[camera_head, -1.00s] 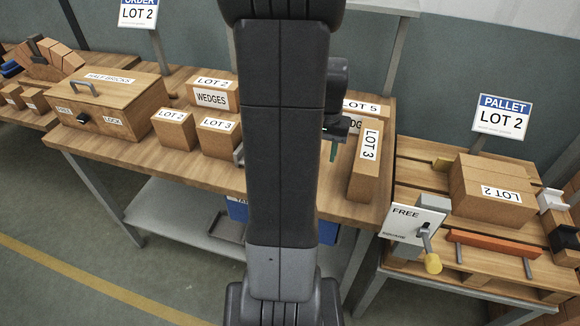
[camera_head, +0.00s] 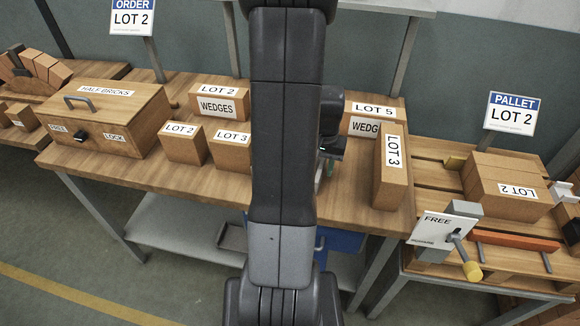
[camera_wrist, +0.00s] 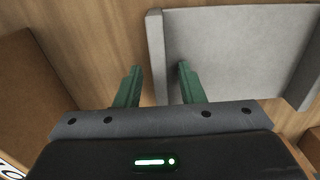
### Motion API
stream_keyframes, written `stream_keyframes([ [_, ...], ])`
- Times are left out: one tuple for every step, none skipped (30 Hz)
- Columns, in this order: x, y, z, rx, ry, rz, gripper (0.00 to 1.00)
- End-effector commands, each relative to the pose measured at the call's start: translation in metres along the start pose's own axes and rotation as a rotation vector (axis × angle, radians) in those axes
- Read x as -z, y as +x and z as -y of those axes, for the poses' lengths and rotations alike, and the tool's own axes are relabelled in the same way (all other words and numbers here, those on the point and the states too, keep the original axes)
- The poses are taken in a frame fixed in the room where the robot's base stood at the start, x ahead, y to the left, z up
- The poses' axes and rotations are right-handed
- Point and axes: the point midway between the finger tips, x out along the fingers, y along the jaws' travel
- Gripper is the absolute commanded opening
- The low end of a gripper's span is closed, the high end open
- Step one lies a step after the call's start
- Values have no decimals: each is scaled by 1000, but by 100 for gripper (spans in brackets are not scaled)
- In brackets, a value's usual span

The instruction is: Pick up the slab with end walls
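The slab with end walls (camera_wrist: 235,60) is a pale grey piece on the wooden bench in the wrist view. One upright end wall (camera_wrist: 156,55) stands at its left and another (camera_wrist: 308,75) at its right. My gripper (camera_wrist: 160,82) is open, its two green fingers apart. The left finger is outside the left end wall and the right finger is on its inner side, over the slab. I cannot tell how far down the fingertips are. In the head view my arm hides the slab, and only a little of my gripper (camera_head: 324,160) shows.
Left are LOT 3 (camera_head: 230,154) and LOT 2 (camera_head: 184,148) blocks and the half-bricks box (camera_head: 120,125). A pallet (camera_head: 430,160) is at the right.

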Motion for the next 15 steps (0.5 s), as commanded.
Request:
stream_keyframes([
  [0, 0, 0, 0, 0, 0, 24],
  [0, 0, 0, 0, 0, 0, 19],
  [0, 0, 0, 0, 0, 0, 11],
  [0, 0, 0, 0, 0, 0, 5],
  [0, 0, 0, 0, 0, 0, 0],
  [0, 0, 0, 0, 0, 0, 0],
  [0, 0, 0, 0, 0, 0, 0],
  [0, 0, 0, 0, 0, 0, 0],
  [0, 0, 0, 0, 0, 0, 0],
  [0, -1, 0, 0, 0, -2, 0],
  [0, -1, 0, 0, 0, -2, 0],
  [0, -1, 0, 0, 0, -2, 0],
  [0, -1, 0, 0, 0, -2, 0],
  [0, -1, 0, 0, 0, -1, 0],
  [0, -1, 0, 0, 0, -1, 0],
])
